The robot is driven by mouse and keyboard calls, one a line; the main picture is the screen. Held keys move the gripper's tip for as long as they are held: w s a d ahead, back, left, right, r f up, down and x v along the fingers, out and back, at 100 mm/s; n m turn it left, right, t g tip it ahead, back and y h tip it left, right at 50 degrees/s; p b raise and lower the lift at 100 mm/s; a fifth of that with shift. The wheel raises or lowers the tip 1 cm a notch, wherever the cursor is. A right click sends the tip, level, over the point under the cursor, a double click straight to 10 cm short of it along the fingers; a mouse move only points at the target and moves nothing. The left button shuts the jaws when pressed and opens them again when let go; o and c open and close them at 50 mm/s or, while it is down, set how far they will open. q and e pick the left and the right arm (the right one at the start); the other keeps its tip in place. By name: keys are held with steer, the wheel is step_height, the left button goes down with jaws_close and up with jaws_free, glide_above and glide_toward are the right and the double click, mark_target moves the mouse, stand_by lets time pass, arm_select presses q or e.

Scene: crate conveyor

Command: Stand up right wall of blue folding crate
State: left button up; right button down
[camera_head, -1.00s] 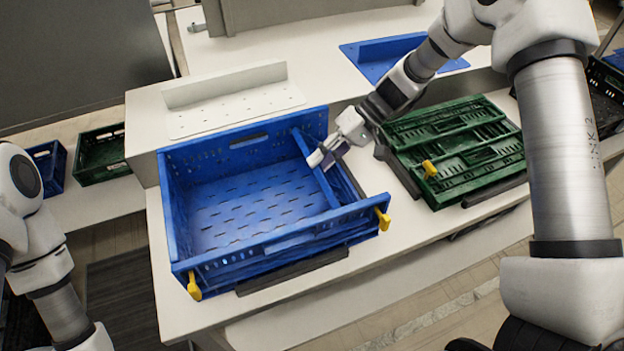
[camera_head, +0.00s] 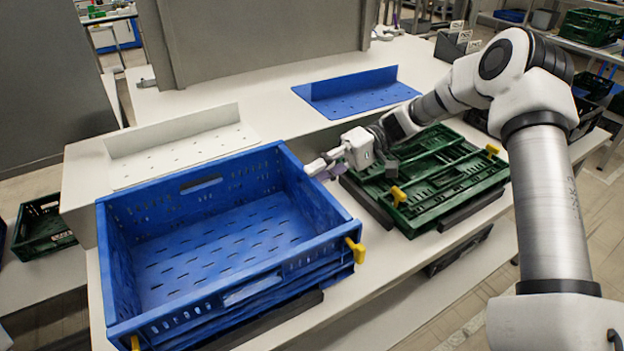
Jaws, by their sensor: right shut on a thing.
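The blue folding crate (camera_head: 190,290) stands on the white conveyor table, with its far, left and near walls up. Its right wall (camera_head: 306,192) now stands about upright along the right side; whether it is latched cannot be told. My right gripper (camera_head: 322,168) reaches in from the right, at the top edge of this wall, and is shut on it. Its fingertips are small and partly hidden. A yellow latch (camera_head: 355,250) sits at the crate's near right corner. My left gripper is not in view.
A white perforated bracket (camera_head: 180,150) and a blue one (camera_head: 355,95) lie behind. Another green crate (camera_head: 42,225) stands at far left. The crate's floor is empty.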

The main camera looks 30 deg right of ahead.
steer(key=shift+s+d+f, duration=0.1)
steer(key=shift+s+f, duration=0.05)
steer(key=shift+f, duration=0.35)
steer(key=c, duration=1)
jaws_free()
steer(key=shift+d, duration=0.2)
steer(key=shift+a+r, duration=0.1)
steer(key=shift+r, duration=0.1)
steer(key=shift+w, duration=0.2)
steer(key=v, duration=1.2)
